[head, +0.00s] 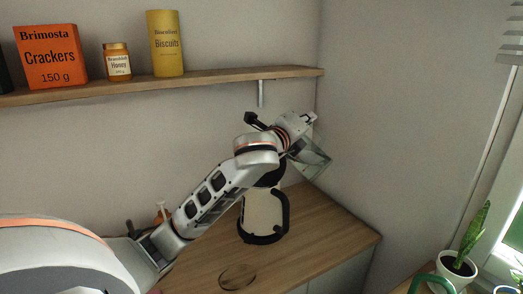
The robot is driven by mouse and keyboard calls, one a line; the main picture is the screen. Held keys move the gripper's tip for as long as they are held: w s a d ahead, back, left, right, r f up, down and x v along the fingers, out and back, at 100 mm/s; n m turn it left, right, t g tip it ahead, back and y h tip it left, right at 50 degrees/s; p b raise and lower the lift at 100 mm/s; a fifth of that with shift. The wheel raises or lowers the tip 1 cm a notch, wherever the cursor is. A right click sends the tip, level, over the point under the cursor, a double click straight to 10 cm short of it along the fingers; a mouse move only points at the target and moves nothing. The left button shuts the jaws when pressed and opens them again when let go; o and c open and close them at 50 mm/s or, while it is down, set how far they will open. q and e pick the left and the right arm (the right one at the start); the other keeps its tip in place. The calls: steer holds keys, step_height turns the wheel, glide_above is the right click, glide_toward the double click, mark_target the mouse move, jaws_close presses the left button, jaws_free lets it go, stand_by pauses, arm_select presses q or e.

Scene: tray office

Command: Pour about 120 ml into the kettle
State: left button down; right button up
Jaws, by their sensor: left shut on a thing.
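The kettle (262,212), cream with a black base and black handle, stands upright on the wooden counter. My left arm crosses in front of its upper part, so its top is partly hidden. My left gripper (303,138) is above and slightly right of the kettle, shut on a clear see-through vessel (316,160). The vessel looks tilted, near the kettle's upper right. I cannot make out its liquid level or any stream, nor whether it touches the kettle. My right gripper is not in view.
A round, thin-rimmed clear or brown item (237,277) lies at the counter's front. An orange item (160,216) is partly behind my arm. A shelf (200,82) above holds crackers (50,57), honey (117,62) and biscuits (165,44). A potted plant (458,266) stands right. The counter right of the kettle is clear.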

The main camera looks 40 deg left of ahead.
arm_select(q)
steer(key=shift+s+a+r+n, duration=0.15)
steer(key=shift+a+r+n, duration=0.7)
steer(key=shift+r+n, duration=0.2)
steer(key=shift+s+a+r+n, duration=0.1)
steer(key=shift+a+r+n, duration=0.45)
steer(key=shift+a+n, duration=0.1)
steer(key=shift+a, duration=0.35)
steer(key=shift+s+a+r+n, duration=0.1)
steer(key=shift+a+r+n, duration=0.1)
steer(key=shift+a+n, duration=0.25)
steer(key=shift+s+a+r+n, duration=0.1)
steer(key=shift+a+r+n, duration=0.15)
steer(key=shift+a, duration=0.35)
stand_by(1.1)
steer(key=d+m, duration=0.1)
steer(key=d+f+m, duration=0.1)
steer(key=d, duration=0.1)
steer(key=d+f, duration=0.1)
steer(key=shift+w+d+f+m, duration=0.1)
steer(key=shift+w+d+m, duration=0.1)
steer(key=shift+w+m, duration=0.2)
steer(key=shift+s+f, duration=0.1)
steer(key=shift+f, duration=0.05)
steer(key=shift+d+f+m, duration=0.55)
steer(key=shift+m, duration=0.25)
